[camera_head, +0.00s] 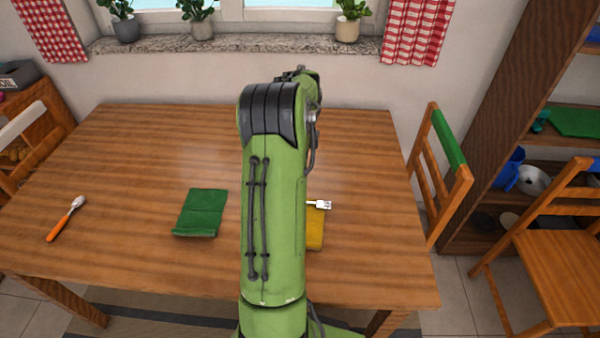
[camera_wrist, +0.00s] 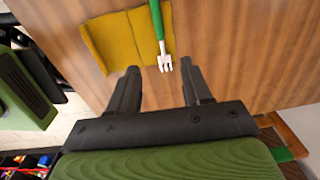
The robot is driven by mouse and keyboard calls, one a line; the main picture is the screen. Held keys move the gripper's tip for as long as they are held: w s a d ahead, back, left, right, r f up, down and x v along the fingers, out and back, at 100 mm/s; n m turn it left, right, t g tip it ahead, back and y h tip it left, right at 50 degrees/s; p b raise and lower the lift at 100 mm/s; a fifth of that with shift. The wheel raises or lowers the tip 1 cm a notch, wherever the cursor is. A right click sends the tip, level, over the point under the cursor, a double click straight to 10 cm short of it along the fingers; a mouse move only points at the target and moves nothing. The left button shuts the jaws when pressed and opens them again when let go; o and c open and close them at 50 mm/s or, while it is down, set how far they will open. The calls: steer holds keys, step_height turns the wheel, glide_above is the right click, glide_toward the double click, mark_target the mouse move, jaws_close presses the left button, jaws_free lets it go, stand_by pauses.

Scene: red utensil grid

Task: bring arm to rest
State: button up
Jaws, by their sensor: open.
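My gripper (camera_wrist: 160,85) is open and empty in the wrist view, its two dark fingers apart. Beyond and between its fingertips, a fork with a green handle (camera_wrist: 157,20) and white tines (camera_wrist: 164,62) lies on a yellow napkin (camera_wrist: 115,40). In the head view my green arm stretches over the table (camera_head: 150,140) and hides my gripper. The fork's white tines (camera_head: 321,205) and part of the yellow napkin (camera_head: 315,235) show just right of the arm.
A green napkin (camera_head: 201,213) lies left of my arm, and an orange-handled spoon (camera_head: 66,219) lies at the table's left. Chairs stand at the right (camera_head: 440,165) and left. A shelf (camera_head: 520,110) stands at the right. The table's left half is mostly clear.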

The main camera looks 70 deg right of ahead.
steer(key=shift+r, duration=0.55)
steer(key=shift+w, duration=0.1)
steer(key=w+a+r+n+t+h+p, duration=0.1)
steer(key=w+a+r+n, duration=0.65)
steer(key=a, duration=0.35)
steer(key=w+a+r+n+t+p, duration=0.1)
steer(key=w+a+r+n, duration=0.65)
steer(key=a, duration=0.25)
steer(key=s+a+n+t, duration=0.1)
steer(key=s+a+n, duration=0.1)
steer(key=a+n, duration=0.4)
steer(key=s+a+r+n+t+p, duration=0.1)
steer(key=s+a+n, duration=0.2)
steer(key=a+n, duration=0.3)
steer(key=s+a+r+n+t+y+p, duration=0.1)
steer(key=s+a+n, duration=0.2)
steer(key=a+n, duration=0.4)
steer(key=a, duration=0.5)
steer(key=shift+s+r+t, duration=0.15)
steer(key=shift+s+t, duration=0.05)
steer(key=shift+t, duration=0.1)
